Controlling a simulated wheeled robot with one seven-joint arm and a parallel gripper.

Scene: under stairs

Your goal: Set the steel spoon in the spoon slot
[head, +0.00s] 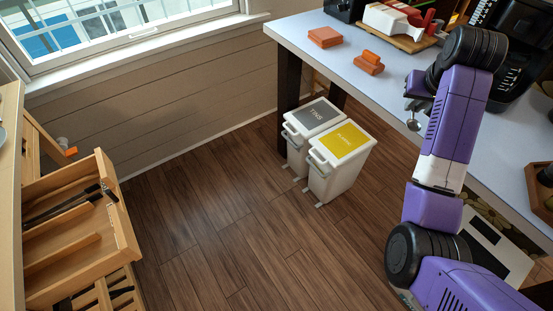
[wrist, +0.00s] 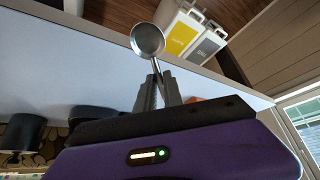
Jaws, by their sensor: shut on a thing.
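The steel spoon (wrist: 148,40) is in my gripper (wrist: 158,82), gripped by the handle with its round bowl sticking out past the fingertips. In the head view the spoon's bowl (head: 414,125) shows below my gripper (head: 413,106), by the counter's front edge. A pulled-out wooden drawer (head: 120,232) with dividers is at the far left, well apart from my gripper. Black utensils (head: 66,207) lie in one of its compartments. Other compartments look empty; I cannot tell which one is the spoon slot.
The pale counter (head: 340,72) carries orange blocks (head: 325,37) and a board with a red and white item. Two white bins, one with a grey lid (head: 314,115) and one yellow (head: 345,141), stand below it. Open wooden floor (head: 215,225) lies between drawer and counter.

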